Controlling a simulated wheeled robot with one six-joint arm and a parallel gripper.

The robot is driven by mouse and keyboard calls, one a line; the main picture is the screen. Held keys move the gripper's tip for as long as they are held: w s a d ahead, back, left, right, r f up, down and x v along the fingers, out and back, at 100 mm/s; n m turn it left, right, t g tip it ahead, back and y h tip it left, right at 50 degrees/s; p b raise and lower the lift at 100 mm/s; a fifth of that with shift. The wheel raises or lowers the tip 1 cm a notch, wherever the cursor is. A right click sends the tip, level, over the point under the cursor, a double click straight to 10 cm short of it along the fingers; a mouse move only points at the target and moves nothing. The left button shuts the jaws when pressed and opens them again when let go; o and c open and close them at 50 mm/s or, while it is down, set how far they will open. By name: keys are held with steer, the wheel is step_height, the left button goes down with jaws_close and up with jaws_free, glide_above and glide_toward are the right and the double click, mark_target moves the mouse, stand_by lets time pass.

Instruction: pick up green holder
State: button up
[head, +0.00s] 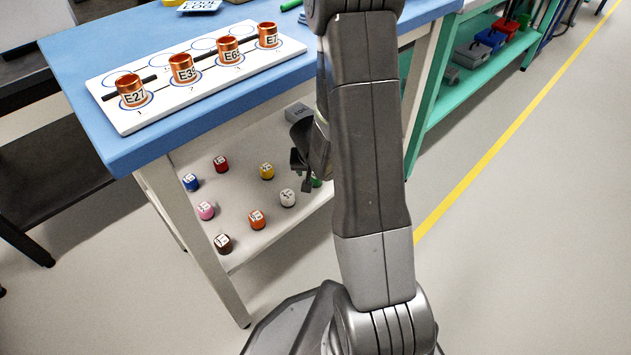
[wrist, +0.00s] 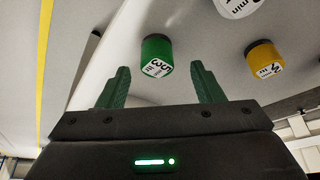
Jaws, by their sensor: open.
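The green holder (wrist: 156,52) is a short cylinder with a white label on its end. In the wrist view it stands on the white lower shelf, in line with the gap between the fingers. My gripper (wrist: 160,68) is open, one finger to each side of the holder, with nothing held. I cannot tell if the tips reach beside it. In the head view my gripper (head: 302,170) is over the lower shelf, and only a sliver of the green holder (head: 316,182) shows behind my arm.
Other holders share the lower shelf (head: 240,235): white (head: 288,198), yellow (head: 267,171), orange (head: 257,220), and several more to the left. A grey box (head: 298,113) stands at the back. The blue tabletop (head: 75,65) overhangs the shelf and carries a white board (head: 190,103) with copper cups.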

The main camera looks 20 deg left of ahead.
steer(key=b+x, duration=0.1)
steer(key=x, duration=0.3)
steer(key=shift+w+d, duration=0.15)
steer(key=c, duration=1.1)
